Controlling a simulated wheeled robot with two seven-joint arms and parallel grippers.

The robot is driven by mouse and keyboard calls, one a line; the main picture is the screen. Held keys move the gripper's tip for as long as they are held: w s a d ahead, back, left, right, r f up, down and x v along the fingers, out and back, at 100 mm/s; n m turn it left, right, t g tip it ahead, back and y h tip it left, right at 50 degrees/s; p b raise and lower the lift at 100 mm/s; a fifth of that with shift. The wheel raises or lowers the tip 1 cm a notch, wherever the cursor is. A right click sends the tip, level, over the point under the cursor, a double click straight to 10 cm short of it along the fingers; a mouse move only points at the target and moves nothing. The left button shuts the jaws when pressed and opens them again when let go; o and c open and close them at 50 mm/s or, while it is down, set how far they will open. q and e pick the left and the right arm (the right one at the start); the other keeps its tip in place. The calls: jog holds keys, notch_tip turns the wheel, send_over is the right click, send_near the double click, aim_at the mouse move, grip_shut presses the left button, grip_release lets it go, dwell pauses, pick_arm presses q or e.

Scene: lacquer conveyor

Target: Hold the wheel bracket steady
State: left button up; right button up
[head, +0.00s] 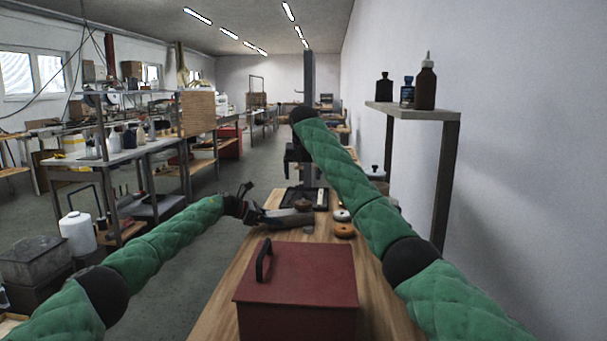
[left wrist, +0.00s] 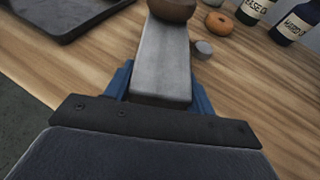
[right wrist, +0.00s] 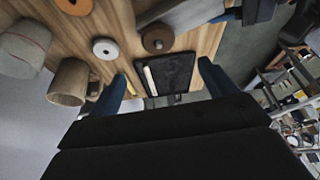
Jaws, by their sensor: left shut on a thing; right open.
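The wheel bracket is a grey metal bar (head: 283,216) with a round brown wheel (head: 303,204) at its far end, over the wooden bench. In the left wrist view the bar (left wrist: 160,62) runs away from my jaws to the brown wheel (left wrist: 172,8), which the top edge cuts off. My left gripper (head: 252,203) is shut on the bar's near end, its blue fingers (left wrist: 160,88) on both sides. My right gripper (right wrist: 165,82) is open and empty, high over the bench, facing the far tray. The wheel (right wrist: 157,38) also shows in the right wrist view.
A red box (head: 297,280) with a black handle fills the near bench. A dark tray (right wrist: 172,72) holds a pale stick. A white disc (right wrist: 105,48), an orange ring (head: 344,230) and a wooden cup (right wrist: 68,82) lie right. A wall shelf (head: 415,112) holds bottles.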

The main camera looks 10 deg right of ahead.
aim_at(303, 205)
jog(key=x, duration=1.2)
jog(key=shift+s+d+f, duration=0.1)
jog(key=shift+f, duration=0.05)
jog(key=c, duration=1.2)
